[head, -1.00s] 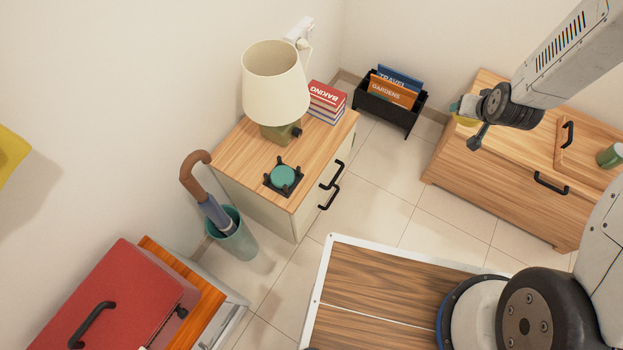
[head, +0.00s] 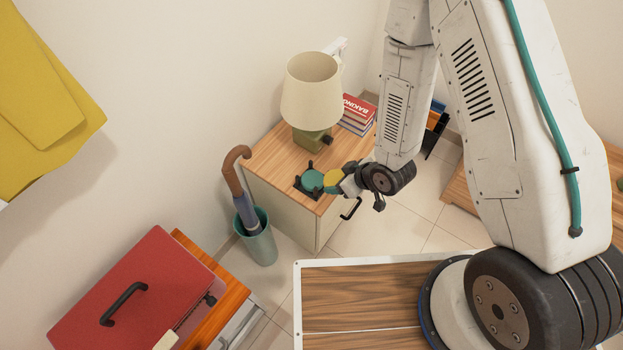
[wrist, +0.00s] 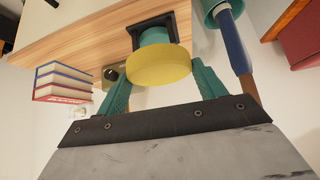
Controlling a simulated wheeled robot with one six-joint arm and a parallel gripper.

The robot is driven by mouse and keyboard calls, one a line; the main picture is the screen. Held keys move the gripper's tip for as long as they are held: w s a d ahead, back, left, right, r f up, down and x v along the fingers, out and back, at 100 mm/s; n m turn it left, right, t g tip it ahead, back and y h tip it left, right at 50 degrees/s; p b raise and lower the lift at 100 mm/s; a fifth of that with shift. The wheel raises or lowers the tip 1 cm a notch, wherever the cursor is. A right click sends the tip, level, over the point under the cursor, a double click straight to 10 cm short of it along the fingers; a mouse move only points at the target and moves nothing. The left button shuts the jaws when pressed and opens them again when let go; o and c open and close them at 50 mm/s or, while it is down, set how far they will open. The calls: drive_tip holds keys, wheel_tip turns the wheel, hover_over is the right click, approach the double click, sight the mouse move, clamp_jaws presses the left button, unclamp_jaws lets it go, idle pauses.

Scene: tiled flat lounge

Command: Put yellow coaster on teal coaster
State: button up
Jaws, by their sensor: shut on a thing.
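The yellow coaster (wrist: 160,66) is held between the teal fingers of my gripper (wrist: 158,88) in the wrist view. In the head view the yellow coaster (head: 332,178) shows at the tip of my gripper (head: 338,184). The teal coaster (head: 312,179) sits in a black holder (head: 298,184) with upright corner posts, on the wooden top of the small cabinet. The held coaster appears just right of the teal coaster in the head view. In the wrist view it partly covers the teal coaster (wrist: 154,36). I cannot tell the height gap between them.
A lamp (head: 312,95) and a stack of books (head: 357,115) stand behind the holder on the cabinet (head: 262,155). An umbrella stand (head: 258,240) is left of the cabinet. A red case (head: 135,290) lies at lower left.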

drive_tip(key=s+a+f+n+g+y, duration=0.1)
drive_tip(key=s+a+f+n+g, duration=0.2)
drive_tip(key=s, duration=0.5)
drive_tip(key=t, duration=0.1)
hover_over(308, 178)
drive_tip(key=s+d, duration=0.1)
drive_tip(key=d, duration=0.1)
drive_tip(key=shift+s+d+f, duration=0.15)
drive_tip(key=shift+d+f, duration=0.05)
drive_tip(key=shift+f, duration=2.6)
drive_tip(key=c, duration=0.4)
drive_tip(key=shift+o, duration=0.2)
drive_tip(key=shift+f, duration=0.2)
drive_tip(key=o, duration=1.4)
drive_tip(key=shift+r, duration=0.15)
